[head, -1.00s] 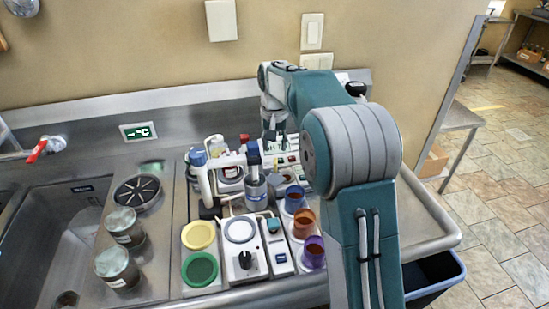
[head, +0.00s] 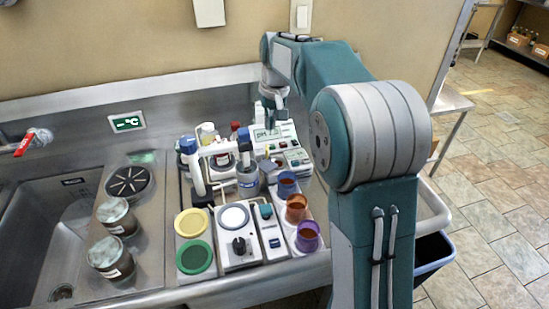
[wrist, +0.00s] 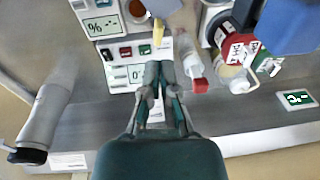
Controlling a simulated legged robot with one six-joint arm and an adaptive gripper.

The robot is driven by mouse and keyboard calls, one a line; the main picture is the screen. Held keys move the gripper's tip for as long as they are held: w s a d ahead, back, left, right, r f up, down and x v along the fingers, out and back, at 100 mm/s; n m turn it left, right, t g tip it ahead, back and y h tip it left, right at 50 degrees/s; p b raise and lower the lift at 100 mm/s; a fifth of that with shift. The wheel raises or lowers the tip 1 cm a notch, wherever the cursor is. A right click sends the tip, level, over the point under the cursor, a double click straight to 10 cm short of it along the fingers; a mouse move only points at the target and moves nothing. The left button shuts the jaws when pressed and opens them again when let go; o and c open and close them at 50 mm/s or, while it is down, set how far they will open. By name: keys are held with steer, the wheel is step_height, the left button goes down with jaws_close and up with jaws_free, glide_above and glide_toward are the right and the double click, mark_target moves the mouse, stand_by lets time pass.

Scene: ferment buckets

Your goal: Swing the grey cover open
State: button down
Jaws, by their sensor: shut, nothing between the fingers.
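My gripper (wrist: 158,72) points at the bench with its fingers together and nothing between them. In the head view my gripper (head: 272,98) is above the back of the instrument group, by the white pH meter (head: 268,132).
Red-capped bottles (wrist: 235,50) stand close to the gripper. Blue, orange and purple cups (head: 297,207) line the right of the tray. A grey tube with a black end (wrist: 45,120) lies at left in the wrist view. The sink (head: 45,225) is at left.

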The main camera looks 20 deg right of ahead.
mark_target(274, 175)
steer(key=s+d+f+n+t+y, duration=0.1)
steer(key=s+d+f+n+t, duration=0.15)
steer(key=s+n, duration=0.5)
steer(key=shift+m+t, duration=0.25)
steer(key=shift+m, duration=0.4)
steer(key=x, duration=0.7)
steer(key=s+x, duration=0.1)
steer(key=x, duration=0.2)
steer(key=shift+a+f, duration=0.3)
steer(key=shift+f, duration=0.1)
